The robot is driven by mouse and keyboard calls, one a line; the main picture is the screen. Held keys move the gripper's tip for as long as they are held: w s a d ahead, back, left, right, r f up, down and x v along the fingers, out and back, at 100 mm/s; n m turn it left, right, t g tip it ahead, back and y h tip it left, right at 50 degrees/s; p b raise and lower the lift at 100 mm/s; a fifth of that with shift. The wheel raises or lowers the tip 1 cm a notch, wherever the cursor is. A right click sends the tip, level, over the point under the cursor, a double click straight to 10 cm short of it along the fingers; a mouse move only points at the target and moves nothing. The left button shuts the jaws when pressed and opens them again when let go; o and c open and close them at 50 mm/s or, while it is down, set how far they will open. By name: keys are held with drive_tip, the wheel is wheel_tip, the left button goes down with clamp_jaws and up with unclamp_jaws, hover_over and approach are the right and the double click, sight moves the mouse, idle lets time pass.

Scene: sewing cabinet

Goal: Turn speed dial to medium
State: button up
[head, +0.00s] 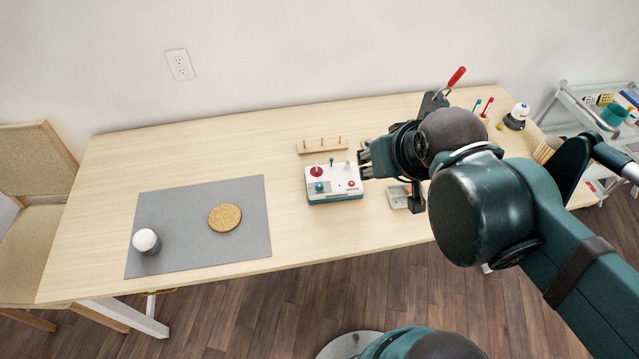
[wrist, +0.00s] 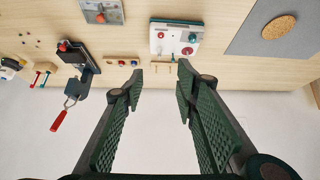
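A white box with a teal base (head: 335,194) stands near the middle of the table and also shows in the wrist view (wrist: 174,27). Its top carries a larger red knob (head: 316,171), a teal knob (head: 319,187) and a smaller red knob (head: 351,184). I cannot tell which is the speed dial, and no setting marks are readable. My gripper (head: 364,164) is beside the box's right end in the head view, seemingly above the table. In the wrist view my gripper (wrist: 158,72) is open with nothing between its fingers.
A wooden peg rack (head: 322,146) stands behind the box. A grey tray (head: 398,196) sits to its right. A dark clamp with a red handle (wrist: 58,120) shows in the wrist view. A grey mat (head: 180,237) with a cork disc (head: 225,217) and white-topped jar (head: 146,241) lies left.

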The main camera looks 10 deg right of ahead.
drive_tip(key=shift+w+n+p, duration=0.55)
drive_tip(key=shift+w+n, duration=0.15)
drive_tip(key=shift+w, duration=0.4)
drive_tip(key=n+g+p, duration=0.7)
drive_tip(key=n, duration=0.4)
hover_over(320, 184)
wheel_tip(320, 184, down, 14)
drive_tip(key=shift+r, duration=0.2)
drive_tip(key=shift+a+f, duration=0.1)
drive_tip(key=shift+f, duration=0.1)
drive_tip(key=shift+f, duration=0.2)
drive_tip(key=shift+f+b, duration=0.75)
drive_tip(key=shift+f, duration=2.95)
